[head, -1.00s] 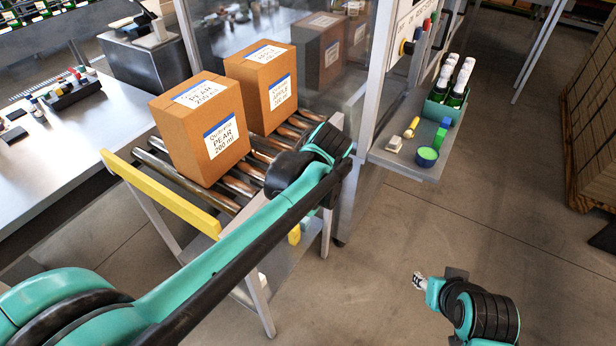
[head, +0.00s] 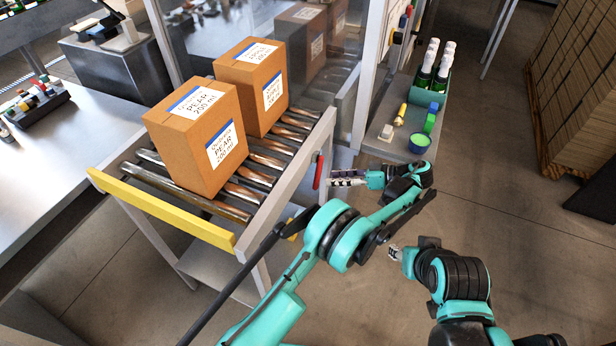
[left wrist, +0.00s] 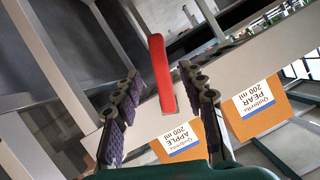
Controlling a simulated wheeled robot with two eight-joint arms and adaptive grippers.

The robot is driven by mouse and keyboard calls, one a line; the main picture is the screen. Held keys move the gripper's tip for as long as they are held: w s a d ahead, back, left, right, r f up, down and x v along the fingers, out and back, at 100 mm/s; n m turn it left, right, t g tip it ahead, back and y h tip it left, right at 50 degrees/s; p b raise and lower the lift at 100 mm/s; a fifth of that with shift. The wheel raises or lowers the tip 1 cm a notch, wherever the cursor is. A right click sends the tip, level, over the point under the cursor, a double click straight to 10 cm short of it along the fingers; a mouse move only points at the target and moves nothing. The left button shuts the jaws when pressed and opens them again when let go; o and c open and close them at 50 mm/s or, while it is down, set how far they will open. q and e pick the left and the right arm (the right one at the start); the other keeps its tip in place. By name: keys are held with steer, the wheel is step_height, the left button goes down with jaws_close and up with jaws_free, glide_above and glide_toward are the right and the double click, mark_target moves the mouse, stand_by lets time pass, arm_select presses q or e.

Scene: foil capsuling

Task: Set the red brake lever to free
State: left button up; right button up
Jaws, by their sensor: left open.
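The red brake lever (head: 318,171) is on the right-hand side rail of the roller conveyor. In the head view it stands nearly upright. My left gripper (head: 334,182) is just right of the lever and points at it, with a small gap showing. In the left wrist view the red lever (left wrist: 161,75) shows between the two spread fingers of my left gripper (left wrist: 159,78), slightly tilted. The fingers are open, and I see no contact with the lever. My right gripper (head: 394,252) hangs lower right, away from the conveyor; its fingers are too small to read.
Two cardboard boxes, pear (head: 198,140) and another (head: 252,88), sit on the rollers (head: 215,200). A yellow bar (head: 160,212) closes the conveyor's near end. A side shelf (head: 380,146) holds bottles in a green crate (head: 428,95). Open floor lies to the right.

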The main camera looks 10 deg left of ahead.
mark_target(316, 180)
arm_select(q)
steer(key=b+x, duration=0.2)
steer(key=x, duration=0.5)
steer(key=shift+a+f, duration=0.15)
jaws_close()
